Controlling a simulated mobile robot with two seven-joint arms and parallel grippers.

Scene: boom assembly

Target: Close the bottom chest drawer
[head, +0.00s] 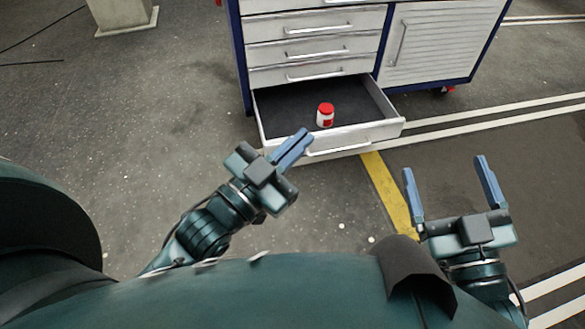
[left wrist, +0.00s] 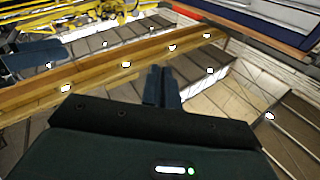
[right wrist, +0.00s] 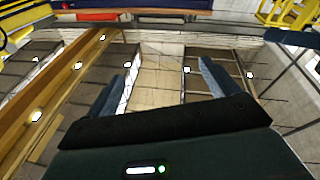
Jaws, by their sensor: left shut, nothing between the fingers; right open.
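The bottom chest drawer (head: 350,139) is pulled open from the tool chest (head: 315,25) in the head view. A small white jar with a red lid (head: 325,115) stands inside it on the dark floor. My left gripper (head: 303,136) is shut and empty, its tips close to the left part of the drawer front; I cannot tell whether they touch. It also shows shut in the left wrist view (left wrist: 162,72). My right gripper (head: 444,165) is open and empty, to the right of the drawer and nearer to me. Its spread fingers also show in the right wrist view (right wrist: 165,70).
Several shut drawers (head: 316,49) with bar handles are above the open one. A cabinet with a ribbed door (head: 440,45) forms the chest's right side. A grey pillar base (head: 122,20) stands at the far left. The floor around the drawer is clear.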

